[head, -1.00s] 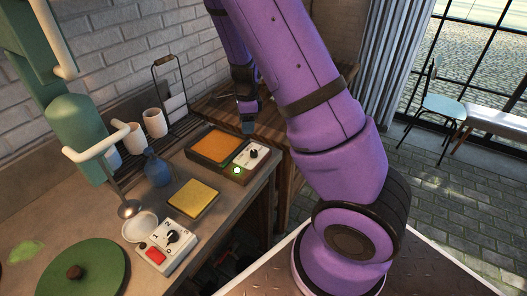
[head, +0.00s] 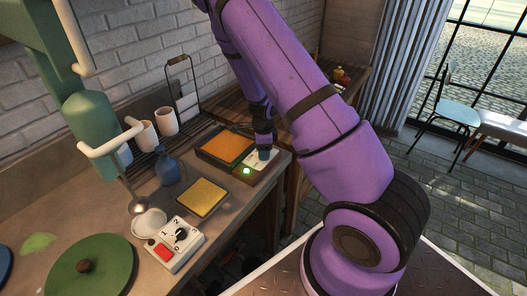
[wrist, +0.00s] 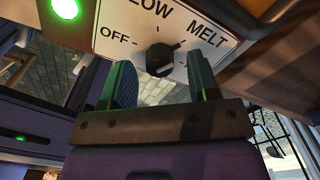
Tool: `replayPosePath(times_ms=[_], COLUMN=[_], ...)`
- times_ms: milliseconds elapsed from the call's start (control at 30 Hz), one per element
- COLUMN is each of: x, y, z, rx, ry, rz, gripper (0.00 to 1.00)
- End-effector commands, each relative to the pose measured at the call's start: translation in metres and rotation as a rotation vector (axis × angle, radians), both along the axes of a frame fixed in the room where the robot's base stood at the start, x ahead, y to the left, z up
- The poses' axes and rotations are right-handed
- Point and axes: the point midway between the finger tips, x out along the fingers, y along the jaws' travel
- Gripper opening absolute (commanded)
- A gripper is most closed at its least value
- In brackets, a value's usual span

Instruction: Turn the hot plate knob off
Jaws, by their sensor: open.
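The hot plate (head: 224,146) has an orange top and a dark body. It stands at the far end of the counter in the head view. Its white panel (wrist: 118,38) carries the words OFF, LOW and MELT in the wrist view. The black knob (wrist: 160,59) sits below these words and its pointer seems turned to the upper right, on the MELT side. The green light (head: 247,171) is lit. My gripper (wrist: 159,66) is open, with a finger on each side of the knob's near end. Contact cannot be told. In the head view, my gripper (head: 264,152) covers the knob.
A white box (head: 175,244) with its own dial and a red button stands nearer on the counter. A yellow pad (head: 202,197), a blue bottle (head: 167,168) and a wire rack with white cups (head: 167,121) are close to the hot plate. A green disc (head: 92,265) lies at front left.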

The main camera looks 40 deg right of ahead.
Motion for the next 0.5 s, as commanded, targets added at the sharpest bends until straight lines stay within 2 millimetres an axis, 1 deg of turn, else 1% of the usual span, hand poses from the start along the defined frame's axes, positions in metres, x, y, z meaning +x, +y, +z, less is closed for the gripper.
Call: replayPosePath(times_ms=[133, 367, 400, 467, 500], x=[-0.0002, -0.0001, -0.0001, -0.0001, -0.0001], y=[-0.0002, 0.0000, 0.0000, 0.0000, 0.0000], z=[-0.0066, -0.0072, -0.0071, -0.0070, -0.0070], rx=[-0.001, 0.000, 0.000, 0.000, 0.000], ry=[0.001, 0.000, 0.000, 0.000, 0.000], rz=[-0.001, 0.000, -0.001, -0.001, -0.001], gripper=[0.55, 0.55, 0.53, 0.39, 0.30])
